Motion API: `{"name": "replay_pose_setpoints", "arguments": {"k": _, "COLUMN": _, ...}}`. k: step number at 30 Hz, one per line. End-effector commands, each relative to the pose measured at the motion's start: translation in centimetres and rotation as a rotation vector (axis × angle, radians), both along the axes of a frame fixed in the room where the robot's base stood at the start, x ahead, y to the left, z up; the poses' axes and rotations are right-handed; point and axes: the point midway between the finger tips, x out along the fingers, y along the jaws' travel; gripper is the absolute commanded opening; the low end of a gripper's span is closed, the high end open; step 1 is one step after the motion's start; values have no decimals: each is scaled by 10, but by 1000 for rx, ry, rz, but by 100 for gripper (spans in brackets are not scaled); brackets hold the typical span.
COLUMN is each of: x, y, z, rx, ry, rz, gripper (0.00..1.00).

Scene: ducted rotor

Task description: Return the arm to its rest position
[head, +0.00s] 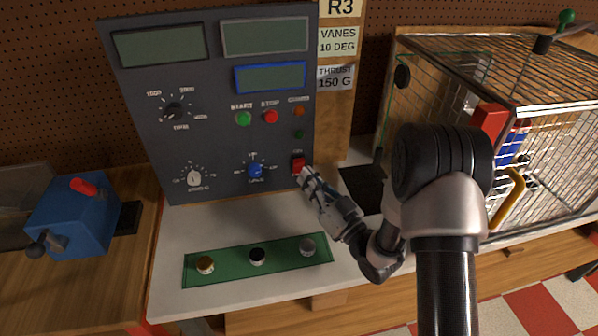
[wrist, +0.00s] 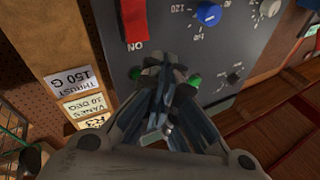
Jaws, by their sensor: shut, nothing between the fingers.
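My gripper (head: 309,180) is at the lower right of the grey control panel (head: 220,140), with its fingertips close to the red rocker switch (head: 298,164). I cannot tell whether they touch it. My arm stretches from the lower right of the head view toward the panel. In the wrist view my gripper (wrist: 165,72) points at the panel with its fingers together and nothing between them. The red switch (wrist: 134,22) shows there just beyond the fingertips, to the left. The fingers hide part of the panel.
A wire-mesh cage (head: 545,125) with a yellow handle (head: 508,200) stands right of my arm. A green strip (head: 228,275) with three knobs lies on the white bench below the panel. A blue box (head: 75,215) with a red lever stands at left. Labels hang right of the panel.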

Motion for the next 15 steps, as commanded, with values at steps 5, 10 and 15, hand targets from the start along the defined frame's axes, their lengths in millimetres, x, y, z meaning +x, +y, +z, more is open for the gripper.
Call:
{"name": "replay_pose_setpoints", "arguments": {"k": 5, "x": 0, "y": 0, "z": 0, "rx": 0, "ry": 0, "rz": 0, "gripper": 0}}
{"name": "replay_pose_setpoints", "arguments": {"k": 10, "x": 3, "y": -1, "z": 3, "rx": -20, "ry": 3, "rz": -10, "gripper": 0}}
{"name": "replay_pose_setpoints", "arguments": {"k": 15, "x": 23, "y": -11, "z": 24, "rx": -178, "ry": 53, "rz": -97, "gripper": 0}}
